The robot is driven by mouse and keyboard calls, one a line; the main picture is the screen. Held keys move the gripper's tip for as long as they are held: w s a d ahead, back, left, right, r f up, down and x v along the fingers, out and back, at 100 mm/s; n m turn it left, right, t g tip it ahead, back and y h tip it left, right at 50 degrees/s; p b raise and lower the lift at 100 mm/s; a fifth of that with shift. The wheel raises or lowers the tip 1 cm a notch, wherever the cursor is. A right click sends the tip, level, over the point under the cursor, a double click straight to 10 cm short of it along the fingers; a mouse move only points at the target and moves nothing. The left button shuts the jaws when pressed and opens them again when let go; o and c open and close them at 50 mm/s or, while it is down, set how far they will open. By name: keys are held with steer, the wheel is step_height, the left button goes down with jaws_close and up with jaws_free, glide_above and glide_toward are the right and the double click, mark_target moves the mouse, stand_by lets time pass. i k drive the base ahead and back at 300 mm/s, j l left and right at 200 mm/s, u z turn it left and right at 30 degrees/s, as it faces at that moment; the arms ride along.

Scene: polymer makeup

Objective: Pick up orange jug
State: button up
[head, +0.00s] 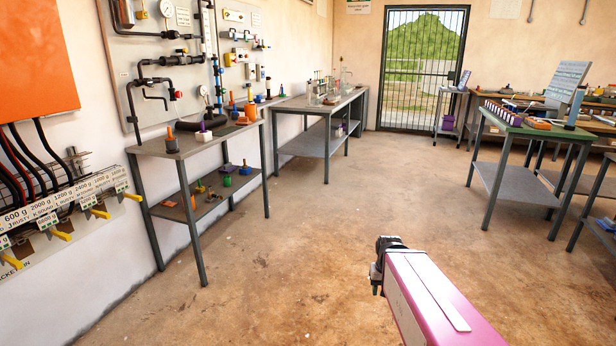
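A small orange object (250,110) stands upright at the right end of the top of the grey two-tier table by the left wall. It may be the orange jug, but it is too small for me to tell its shape. My arm, pink and white, reaches in from the bottom right. The dark end of it, with my gripper (379,279), is over open floor, well apart from the table. The fingers are too small and dark to show whether they are open or shut, and I see nothing held.
The two-tier table (160,148) carries several small coloured pieces on both levels. A second table (318,108) with glassware stands behind it. A green-topped table (530,130) stands at the right. The concrete floor (290,270) between is clear. A barred door (424,70) is at the back.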

mark_target(250, 110)
steer(key=i, duration=1.9)
steer(key=j+u, duration=0.05)
steer(key=j, duration=0.05)
